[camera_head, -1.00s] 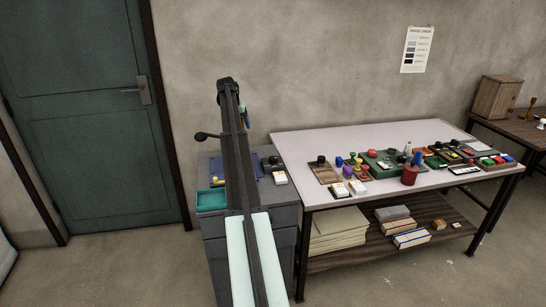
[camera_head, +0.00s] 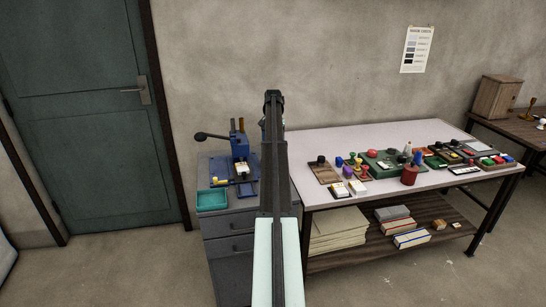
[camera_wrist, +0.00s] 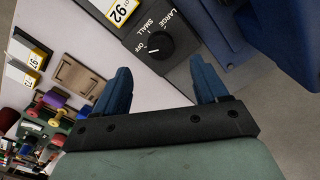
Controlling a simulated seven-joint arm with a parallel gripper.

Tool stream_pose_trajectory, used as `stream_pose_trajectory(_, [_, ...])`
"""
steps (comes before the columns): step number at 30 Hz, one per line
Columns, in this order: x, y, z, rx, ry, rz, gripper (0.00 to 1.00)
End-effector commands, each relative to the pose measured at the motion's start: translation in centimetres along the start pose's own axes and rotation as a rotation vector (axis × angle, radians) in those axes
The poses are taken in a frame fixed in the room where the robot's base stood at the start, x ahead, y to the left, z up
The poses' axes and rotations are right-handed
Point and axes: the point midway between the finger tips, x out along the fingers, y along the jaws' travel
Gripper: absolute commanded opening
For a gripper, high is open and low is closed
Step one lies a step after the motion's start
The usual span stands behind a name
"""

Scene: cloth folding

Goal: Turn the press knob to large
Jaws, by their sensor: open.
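In the wrist view, a round black knob (camera_wrist: 160,44) sits on a dark box (camera_wrist: 178,52) with white print around it. I can read LARGE and SMALL. A white mark shows on the knob near a tick on the dial, but I cannot tell its exact setting. My gripper (camera_wrist: 161,76) is open and empty, with its two blue fingers spread on either side below the knob, apart from it. In the head view the blue press (camera_head: 240,150) with its black lever stands on the grey cabinet (camera_head: 229,222). My arm hides the knob and gripper tips there.
A teal tray (camera_head: 212,199) lies at the cabinet's front left. The long table (camera_head: 330,140) to the right holds several stamps and ink pads. A yellow-edged number card (camera_wrist: 121,12) lies by the knob box in the wrist view.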

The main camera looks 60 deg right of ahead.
Motion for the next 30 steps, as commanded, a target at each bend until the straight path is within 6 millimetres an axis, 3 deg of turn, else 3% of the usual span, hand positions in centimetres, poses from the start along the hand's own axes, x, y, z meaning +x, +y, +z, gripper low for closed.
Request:
stream_pose_trajectory(6, [4.0, 0.0, 0.1, -0.001, 0.0, 0.001, 0.73])
stream_pose_trajectory(15, [7.3, 0.0, 0.0, -0.001, 0.001, 0.0, 0.73])
stream_pose_trajectory(28, [7.9, 0.0, 0.0, -0.001, 0.001, 0.0, 0.73])
stream_pose_trajectory(30, [7.9, 0.0, 0.0, -0.001, 0.001, 0.0, 0.67])
